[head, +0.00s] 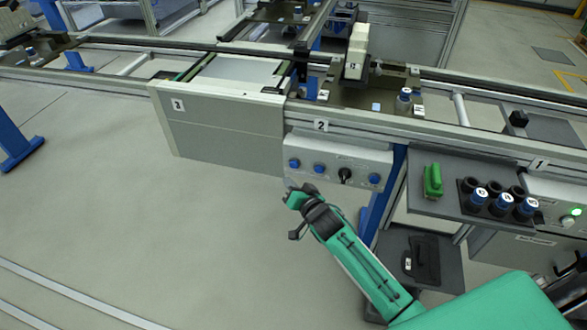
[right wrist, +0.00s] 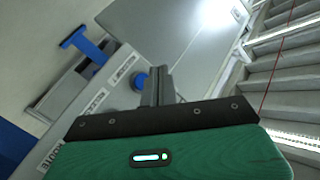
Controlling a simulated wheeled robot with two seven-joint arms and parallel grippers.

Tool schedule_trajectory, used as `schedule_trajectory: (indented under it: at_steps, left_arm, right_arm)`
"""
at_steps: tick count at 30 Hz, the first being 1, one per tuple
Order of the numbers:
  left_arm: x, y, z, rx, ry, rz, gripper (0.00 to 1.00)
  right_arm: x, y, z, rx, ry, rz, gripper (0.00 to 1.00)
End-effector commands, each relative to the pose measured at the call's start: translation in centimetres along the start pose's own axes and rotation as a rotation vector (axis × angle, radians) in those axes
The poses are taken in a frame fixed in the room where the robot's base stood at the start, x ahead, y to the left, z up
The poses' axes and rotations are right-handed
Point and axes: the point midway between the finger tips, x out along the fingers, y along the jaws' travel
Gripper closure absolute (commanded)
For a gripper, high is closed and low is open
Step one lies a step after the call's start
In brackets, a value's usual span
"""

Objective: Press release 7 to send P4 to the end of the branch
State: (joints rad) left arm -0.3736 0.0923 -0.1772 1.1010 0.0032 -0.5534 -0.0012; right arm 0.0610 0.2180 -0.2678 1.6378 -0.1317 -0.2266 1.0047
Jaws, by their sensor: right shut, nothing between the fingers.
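A grey control box (head: 335,160) under the plate marked 2 carries blue buttons and a black knob (head: 345,175). The leftmost blue button (head: 294,163) is just above my right gripper (head: 291,188) in the head view. In the right wrist view, a blue button (right wrist: 140,80) is beside the shut, empty fingertips (right wrist: 158,78); I cannot tell whether they touch. The button labels are too small or blurred for me to find a 7. A pallet (head: 345,97) sits on the line above the box; I cannot read which pallet it is. My left gripper is not in view.
A large grey panel marked 3 (head: 225,125) is left of the box. Open floor (head: 150,230) lies at the left.

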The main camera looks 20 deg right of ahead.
Motion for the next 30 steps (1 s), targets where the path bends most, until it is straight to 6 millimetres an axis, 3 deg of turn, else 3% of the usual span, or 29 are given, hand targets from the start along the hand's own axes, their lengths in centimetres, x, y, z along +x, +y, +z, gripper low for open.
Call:
schedule_trajectory:
  at_steps: [10, 30]
  left_arm:
    - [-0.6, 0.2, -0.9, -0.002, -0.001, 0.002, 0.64]
    - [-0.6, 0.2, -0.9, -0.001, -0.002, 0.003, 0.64]
  right_arm:
    - [2.2, 1.6, -1.6, 0.000, 0.001, 0.000, 1.00]
    - [2.4, 1.7, -1.8, 0.000, 0.001, 0.000, 1.00]
